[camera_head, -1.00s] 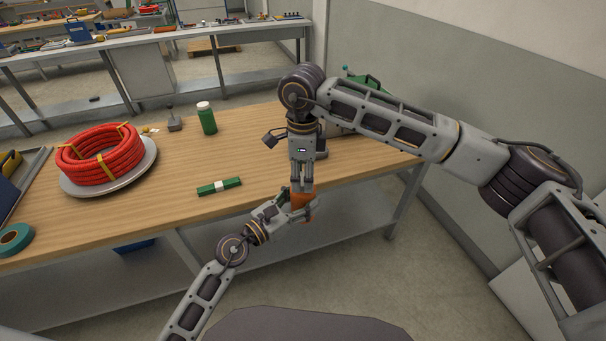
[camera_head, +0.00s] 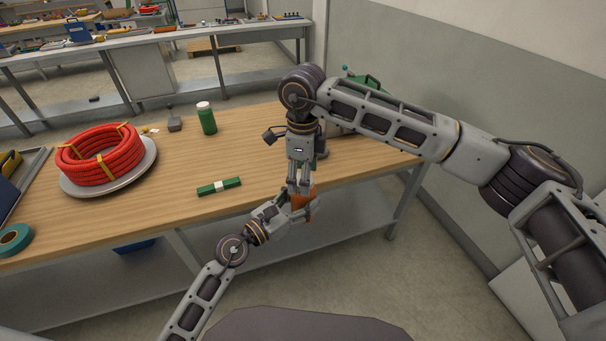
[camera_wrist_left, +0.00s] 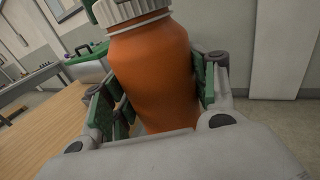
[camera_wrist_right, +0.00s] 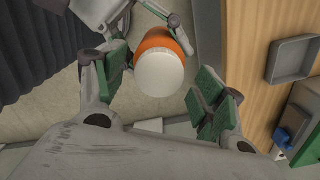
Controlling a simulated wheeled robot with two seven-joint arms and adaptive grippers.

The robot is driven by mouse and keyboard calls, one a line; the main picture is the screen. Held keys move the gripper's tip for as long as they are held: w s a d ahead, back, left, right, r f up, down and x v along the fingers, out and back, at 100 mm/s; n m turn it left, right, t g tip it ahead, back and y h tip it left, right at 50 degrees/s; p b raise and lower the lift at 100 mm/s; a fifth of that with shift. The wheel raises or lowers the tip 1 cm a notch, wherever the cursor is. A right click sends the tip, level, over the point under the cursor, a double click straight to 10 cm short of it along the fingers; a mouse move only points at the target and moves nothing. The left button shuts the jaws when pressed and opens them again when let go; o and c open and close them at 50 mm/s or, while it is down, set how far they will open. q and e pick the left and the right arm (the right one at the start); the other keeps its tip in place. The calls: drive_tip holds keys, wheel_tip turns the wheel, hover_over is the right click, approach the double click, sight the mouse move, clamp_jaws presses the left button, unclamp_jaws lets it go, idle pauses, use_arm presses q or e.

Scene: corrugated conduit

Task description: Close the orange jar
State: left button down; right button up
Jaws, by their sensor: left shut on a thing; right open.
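The orange jar (camera_head: 311,204) is held off the front edge of the table; its body fills the middle of the left wrist view (camera_wrist_left: 155,70). A white ribbed lid (camera_wrist_left: 130,10) sits on its mouth; how tightly cannot be told. My left gripper (camera_head: 298,211) is shut on the jar's body, a finger on each side. My right gripper (camera_head: 301,186) points down from above and is open. In the right wrist view the round white lid (camera_wrist_right: 160,73) shows between its spread fingers, with the orange body partly hidden beneath.
On the wooden table (camera_head: 150,215) are a red conduit coil (camera_head: 100,155) on a grey plate, a green bottle (camera_head: 207,120), a green-and-white bar (camera_head: 219,187) and teal tape (camera_head: 14,239). A green case (camera_head: 372,82) stands at the back right, partly hidden by my right arm.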

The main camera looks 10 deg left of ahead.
drive_tip(key=shift+r, duration=0.1)
wheel_tip(320, 180, up, 12)
idle(0.7)
idle(0.6)
